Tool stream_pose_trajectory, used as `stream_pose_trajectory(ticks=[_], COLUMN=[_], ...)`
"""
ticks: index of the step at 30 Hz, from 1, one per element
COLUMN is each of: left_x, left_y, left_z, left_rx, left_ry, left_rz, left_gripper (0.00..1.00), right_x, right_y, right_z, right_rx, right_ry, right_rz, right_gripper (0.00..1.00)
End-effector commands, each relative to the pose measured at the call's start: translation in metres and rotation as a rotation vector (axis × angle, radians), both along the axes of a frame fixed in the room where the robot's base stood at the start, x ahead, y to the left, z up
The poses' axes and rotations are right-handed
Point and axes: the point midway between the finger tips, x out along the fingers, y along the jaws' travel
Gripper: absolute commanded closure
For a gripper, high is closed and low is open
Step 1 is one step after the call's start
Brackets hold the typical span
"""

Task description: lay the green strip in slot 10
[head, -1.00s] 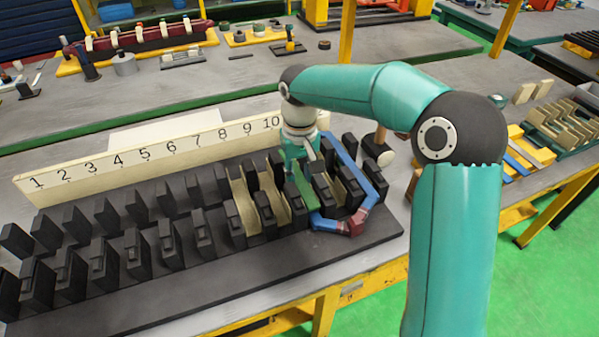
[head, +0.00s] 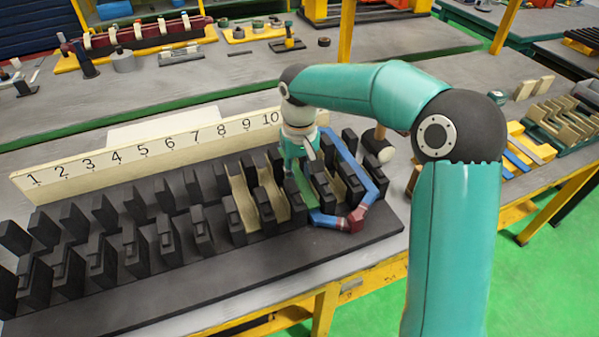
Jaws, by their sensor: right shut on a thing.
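The green strip (head: 309,197) is held low among the black teeth at the right end of the stator block, inside the blue coil. A tooth covers part of it. I cannot tell whether it rests on the slot floor. My right gripper (head: 300,168) points down over the strip's far part and is shut on it; its fingertips are partly hidden by teeth. The number board (head: 145,154) stands behind the block, with the 10 just left of my gripper. The blue coil (head: 362,178) with a dark red corner loops around the teeth at the right. My left gripper is not in view.
Cream liners (head: 243,200) sit in slots left of the strip. A hammer-like tool (head: 378,143) stands behind the coil. Blue strips on a yellow rack (head: 530,148) lie far right.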

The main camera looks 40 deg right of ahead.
Motion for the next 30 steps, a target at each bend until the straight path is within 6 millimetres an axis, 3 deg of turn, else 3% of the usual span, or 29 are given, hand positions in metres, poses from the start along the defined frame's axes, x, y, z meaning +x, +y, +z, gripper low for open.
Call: stream_pose_trajectory(ticks=[22,23,27,30], left_x=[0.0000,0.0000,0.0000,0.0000], left_y=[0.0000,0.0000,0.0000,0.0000], left_z=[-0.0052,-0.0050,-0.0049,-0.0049], left_rx=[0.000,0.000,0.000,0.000], left_ry=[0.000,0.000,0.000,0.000], left_rz=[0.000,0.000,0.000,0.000], left_gripper=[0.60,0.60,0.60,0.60], right_x=[-0.0002,-0.0001,-0.0001,-0.0001], right_y=[-0.0003,-0.0003,-0.0003,-0.0002], right_z=[-0.0090,-0.0088,-0.0087,-0.0086], right_rx=[-0.001,-0.001,0.000,0.000], right_ry=[0.000,0.000,0.000,0.000], right_rz=[0.000,0.000,0.000,0.000], right_gripper=[1.00,0.66,0.43,0.40])
